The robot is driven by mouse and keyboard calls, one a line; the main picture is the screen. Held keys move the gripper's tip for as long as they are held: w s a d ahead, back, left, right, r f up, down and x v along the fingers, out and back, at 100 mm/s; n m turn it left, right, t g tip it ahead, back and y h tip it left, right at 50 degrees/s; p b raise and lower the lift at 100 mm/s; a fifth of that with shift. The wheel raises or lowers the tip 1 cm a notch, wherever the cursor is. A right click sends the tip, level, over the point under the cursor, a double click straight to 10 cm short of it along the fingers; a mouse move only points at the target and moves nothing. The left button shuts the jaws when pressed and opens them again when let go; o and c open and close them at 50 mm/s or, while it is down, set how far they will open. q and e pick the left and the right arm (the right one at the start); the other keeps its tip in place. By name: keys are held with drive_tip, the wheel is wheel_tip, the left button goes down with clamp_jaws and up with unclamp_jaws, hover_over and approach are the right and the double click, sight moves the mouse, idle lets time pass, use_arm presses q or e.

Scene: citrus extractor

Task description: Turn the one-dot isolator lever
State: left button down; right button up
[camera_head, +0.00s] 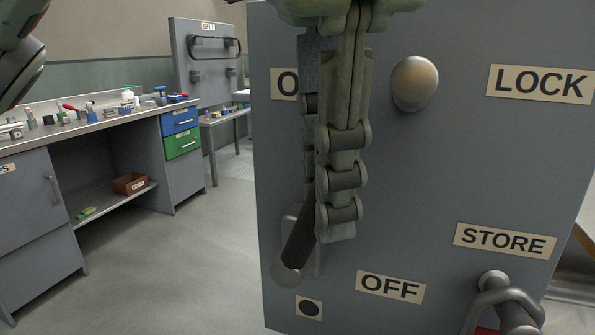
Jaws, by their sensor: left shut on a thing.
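The one-dot isolator lever (299,244) is a dark bar on a round pivot at the lower left of the grey panel (440,190). A label with one black dot (310,307) sits below the pivot. The lever points up and slightly right from its pivot. My left gripper (322,222) comes down from the top middle, in front of the panel, and is shut on the lever. Its fingers hide the lever's upper part. An OFF label (390,287) is right of the pivot; a partly hidden label starting with O (284,83) is higher up. My right gripper is out of view.
A round knob (414,82) sticks out right of my gripper, near a LOCK label (540,83). A bent metal handle (507,303) sits below a STORE label (505,241). A workbench (100,126) with small items stands left; open floor lies between.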

use_arm(q)
drive_tip(key=shift+s+d+f+y, duration=0.2)
drive_tip(key=shift+d+y, duration=0.25)
drive_tip(key=shift+y, duration=0.25)
drive_tip(key=c, duration=1.5)
unclamp_jaws()
drive_tip(key=shift+o, duration=0.2)
drive_tip(key=v, duration=1.2)
drive_tip(key=shift+s, duration=0.2)
drive_tip(key=shift+f, duration=0.1)
drive_tip(key=shift+c, duration=0.2)
